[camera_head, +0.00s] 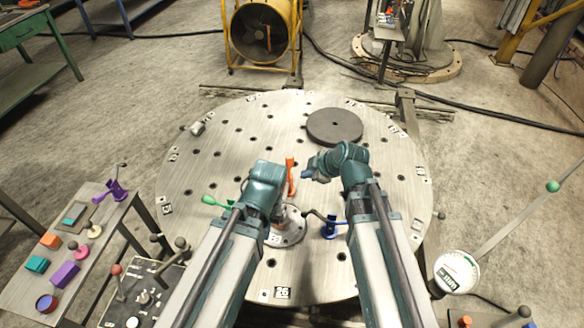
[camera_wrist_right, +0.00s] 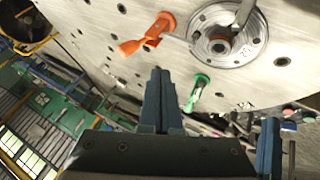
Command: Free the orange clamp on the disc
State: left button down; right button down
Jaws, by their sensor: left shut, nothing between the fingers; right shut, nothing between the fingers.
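The orange clamp (camera_head: 290,175) is on the round steel disc (camera_head: 225,130), behind the central hub (camera_head: 290,228). In the right wrist view, the orange clamp (camera_wrist_right: 163,27) shows a handle sticking out to the left, near the hub flange (camera_wrist_right: 228,40). My right gripper (camera_head: 308,174) is shut and empty, just right of the orange clamp and apart from it. Its closed fingers (camera_wrist_right: 160,78) point toward the disc. My left gripper (camera_head: 279,205) is shut and empty, left of and close to the orange clamp; its fingertips are largely hidden by its wrist.
A green clamp (camera_head: 215,201) is left on the disc and a blue clamp (camera_head: 328,226) right of the hub. A dark round plate (camera_head: 335,126) lies at the back. A side table (camera_head: 20,290) with several coloured parts stands left.

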pick_arm(q)
jog(key=shift+f, duration=0.1)
pick_arm(e)
jog(key=shift+w+d, duration=0.1)
jog(key=shift+w, duration=0.2)
pick_arm(q)
jog(key=shift+f, duration=0.1)
